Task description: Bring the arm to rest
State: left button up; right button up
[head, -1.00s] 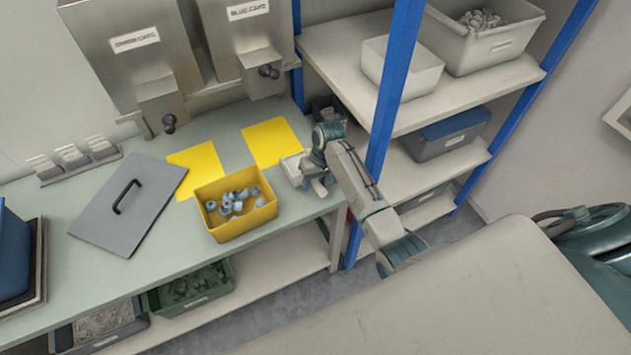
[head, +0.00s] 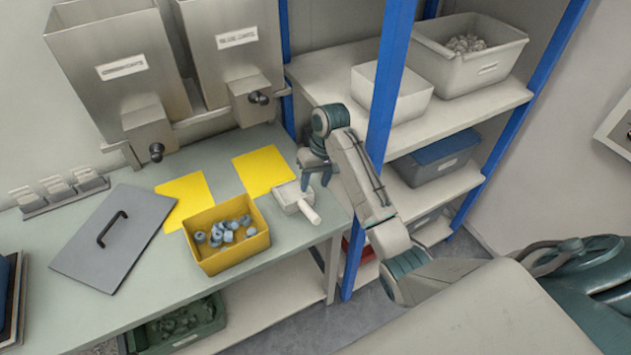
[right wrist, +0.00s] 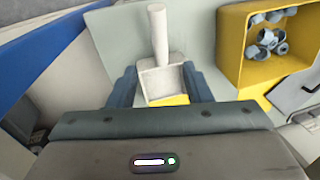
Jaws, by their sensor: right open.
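My right gripper (head: 318,178) is open and empty, just above and beside a small white scoop (head: 292,198) at the bench's right end. The scoop lies on the bench, its handle toward the front edge. In the right wrist view the open fingers (right wrist: 160,72) show on either side of the scoop's square bowl (right wrist: 160,82), with its handle pointing away. The fingers look apart from the scoop. My left gripper is not in view.
A yellow bin (head: 226,250) of blue-grey caps stands left of the scoop. Two yellow mats (head: 263,171) and a grey lid (head: 110,235) lie on the bench (head: 60,290). A blue shelf post (head: 388,85) stands close to my right arm. Steel dispensers (head: 235,50) hang behind.

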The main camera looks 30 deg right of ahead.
jog(key=shift+f, duration=0.1)
dwell(0.3)
jog(key=s+f+t+h, duration=0.1)
jog(key=s+f, duration=0.3)
jog(key=s, duration=0.4)
jog(key=s+f+h, duration=0.1)
jog(key=s+f, duration=0.2)
jog(key=s, duration=0.4)
jog(key=s+r+n+t+h, duration=0.1)
jog(key=s+r+t, duration=0.25)
jog(key=s, duration=1.45)
notch_tip(320, 180, down, 34)
jog(key=d+r+g+b, duration=0.1)
jog(key=d+g+b, duration=0.2)
jog(key=s+f+b, duration=0.1)
jog(key=s+f, duration=1.6)
jog(key=f, duration=0.3)
jog(key=shift+s+d+f, duration=0.2)
jog(key=shift+s+d, duration=0.05)
jog(key=shift+d, duration=0.1)
